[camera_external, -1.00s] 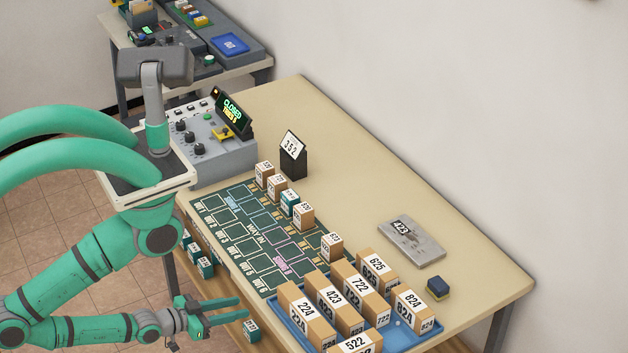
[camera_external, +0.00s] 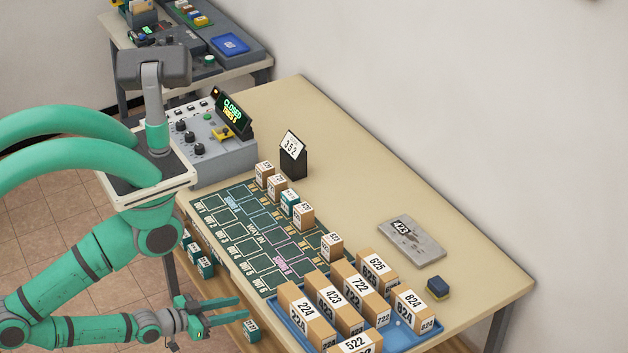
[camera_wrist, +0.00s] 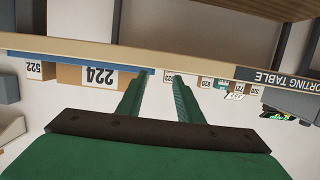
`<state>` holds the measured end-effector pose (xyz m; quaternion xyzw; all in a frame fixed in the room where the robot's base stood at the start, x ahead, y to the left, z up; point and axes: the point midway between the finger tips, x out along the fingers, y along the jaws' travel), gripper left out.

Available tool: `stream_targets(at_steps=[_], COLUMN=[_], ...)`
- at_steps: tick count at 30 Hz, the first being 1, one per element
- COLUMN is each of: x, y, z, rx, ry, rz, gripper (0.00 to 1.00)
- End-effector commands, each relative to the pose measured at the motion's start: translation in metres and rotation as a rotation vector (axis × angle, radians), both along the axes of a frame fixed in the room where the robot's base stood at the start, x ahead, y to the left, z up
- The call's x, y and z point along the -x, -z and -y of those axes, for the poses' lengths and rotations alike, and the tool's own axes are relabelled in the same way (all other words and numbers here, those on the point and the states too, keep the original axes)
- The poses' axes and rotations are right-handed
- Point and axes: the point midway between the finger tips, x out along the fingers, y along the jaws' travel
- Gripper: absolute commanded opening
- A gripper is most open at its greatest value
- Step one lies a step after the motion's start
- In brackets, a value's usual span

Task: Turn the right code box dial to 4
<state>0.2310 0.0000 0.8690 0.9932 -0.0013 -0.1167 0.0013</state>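The grey code box (camera_external: 222,160) stands at the table's back left end. Its tilted screen (camera_external: 233,113) reads CLOSED, with a yellow line that seems to say TRIES 3. Several black dials sit in a row on its sloped panel; the dial at the row's near right end (camera_external: 199,148) appears to be the right one. Its setting is too small to read. My gripper (camera_external: 241,306) is open and empty, low in front of the table's near left edge and far from the box. In the wrist view its two fingers (camera_wrist: 160,80) are apart with nothing between them.
A green mat (camera_external: 240,230) with small numbered boxes lies in front of the code box. A blue tray (camera_external: 287,321) holds several larger numbered boxes. A black stand (camera_external: 293,162) shows 352.

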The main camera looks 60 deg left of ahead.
Motion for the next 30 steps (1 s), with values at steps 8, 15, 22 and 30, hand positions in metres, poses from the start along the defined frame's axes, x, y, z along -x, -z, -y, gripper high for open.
stream_targets(at_steps=[8,15,22,30], x=[-0.013,-0.041,-0.058,-0.041], y=[0.048,0.111,0.116,0.09], z=[-0.024,-0.124,-0.235,-0.366], rx=[-0.242,-0.611,-0.712,-0.699], ry=[0.016,-0.104,-0.363,-0.733], rz=[-0.134,-0.393,-0.543,-0.675], gripper=[0.43,0.43,0.43,0.43])
